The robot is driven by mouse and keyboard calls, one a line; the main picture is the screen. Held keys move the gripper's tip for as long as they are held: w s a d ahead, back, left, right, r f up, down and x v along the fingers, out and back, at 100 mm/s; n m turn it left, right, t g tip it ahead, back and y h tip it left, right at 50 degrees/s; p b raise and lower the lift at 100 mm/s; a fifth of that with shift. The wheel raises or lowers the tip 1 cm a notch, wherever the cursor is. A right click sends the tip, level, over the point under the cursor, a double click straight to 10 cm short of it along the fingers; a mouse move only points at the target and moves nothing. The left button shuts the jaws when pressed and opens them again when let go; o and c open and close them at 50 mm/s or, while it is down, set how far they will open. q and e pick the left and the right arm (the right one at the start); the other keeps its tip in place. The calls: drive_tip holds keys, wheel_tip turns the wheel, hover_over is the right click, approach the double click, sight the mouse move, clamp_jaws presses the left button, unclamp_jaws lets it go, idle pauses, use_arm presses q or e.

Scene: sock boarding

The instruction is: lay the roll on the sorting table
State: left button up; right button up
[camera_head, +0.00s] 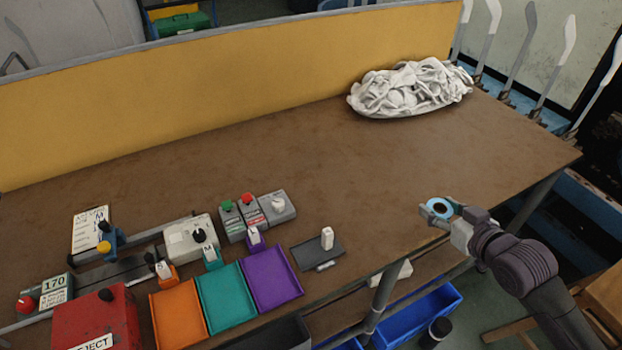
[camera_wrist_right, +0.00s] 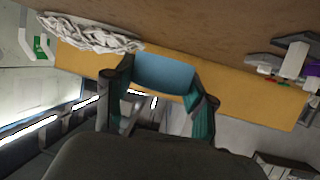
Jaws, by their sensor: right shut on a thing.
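The roll (camera_head: 441,207) is light blue with a dark centre in the head view. It also shows as a blue band between the fingers in the right wrist view (camera_wrist_right: 164,73). My right gripper (camera_head: 438,210) is shut on the roll at the front right edge of the brown sorting table (camera_head: 330,165). Whether the roll touches the tabletop, I cannot tell. In the right wrist view, the fingers (camera_wrist_right: 163,88) press the roll from both sides. My left gripper is not in view.
A crumpled white heap (camera_head: 410,88) lies at the back right by the yellow panel (camera_head: 200,95). Orange (camera_head: 178,312), teal (camera_head: 230,298) and purple (camera_head: 273,280) trays, a grey mat (camera_head: 310,255) and switch boxes stand at the front left. The table's middle is clear.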

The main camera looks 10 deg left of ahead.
drive_tip(key=w+d+r, duration=0.1)
drive_tip(key=w+d, duration=0.1)
hover_over(388, 217)
wheel_tip(388, 217, down, 6)
drive_tip(key=shift+d+f+p, duration=0.1)
drive_tip(key=shift+f+p, duration=0.1)
drive_tip(key=shift+p, duration=0.1)
drive_tip(key=shift+w+f, duration=0.1)
drive_tip(key=shift+f, duration=2.1)
drive_tip(key=shift+f, duration=0.1)
drive_tip(key=o, duration=1.1)
drive_tip(key=shift+o, duration=0.2)
drive_tip(key=v, duration=1.2)
